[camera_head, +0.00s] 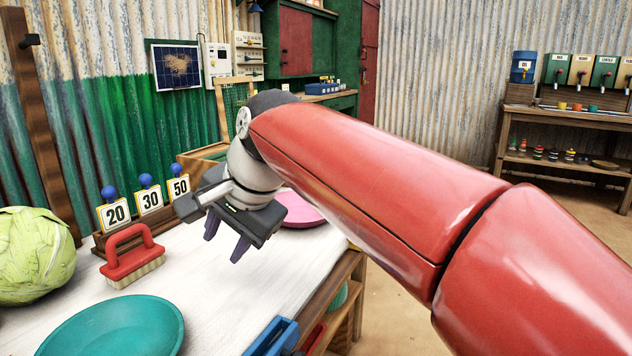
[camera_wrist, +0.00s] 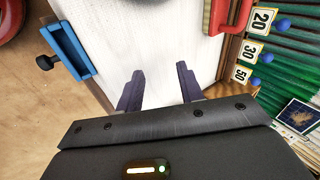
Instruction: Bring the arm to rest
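My red arm reaches from the lower right across the head view. My gripper (camera_head: 224,252) hangs over the white table (camera_head: 215,295), with its fingers pointing down. In the wrist view its two purple-grey fingers (camera_wrist: 158,85) stand apart with only bare table top between them. It is open and empty, and I cannot tell its exact height above the table.
A teal plate (camera_head: 115,328), a red brush (camera_head: 132,258), a cabbage (camera_head: 35,257) and a pink plate (camera_head: 298,210) are on the table. Number cards 20, 30 and 50 (camera_head: 149,200) stand at the back edge. A blue item (camera_head: 272,338) is at the front edge.

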